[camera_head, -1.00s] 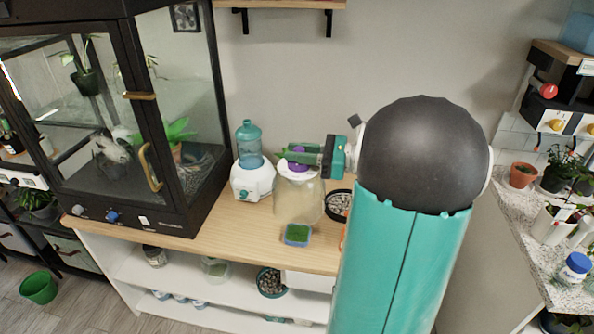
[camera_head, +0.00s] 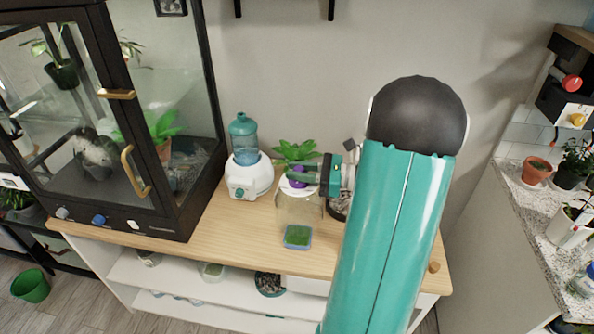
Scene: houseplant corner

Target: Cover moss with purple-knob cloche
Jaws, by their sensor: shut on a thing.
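The cloche (camera_head: 300,207) is a clear, see-through cover with a pale top and a purple knob (camera_head: 297,183). My gripper (camera_head: 301,177) reaches in from the right and is shut on the purple knob. The cloche is upright. The green moss (camera_head: 297,236) lies in a small blue-rimmed square dish on the wooden counter, below the cloche in the picture. The cloche's lower edge is faint and meets the far side of the dish in view. I cannot tell its height or whether it touches anything.
A white device with a teal bottle (camera_head: 246,165) stands left of the cloche. A green leafy plant (camera_head: 296,152) is behind it. A large glass cabinet (camera_head: 110,130) fills the left. A dark round dish (camera_head: 340,207) is partly hidden by my arm. Wooden counter (camera_head: 225,235) is bare at front left.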

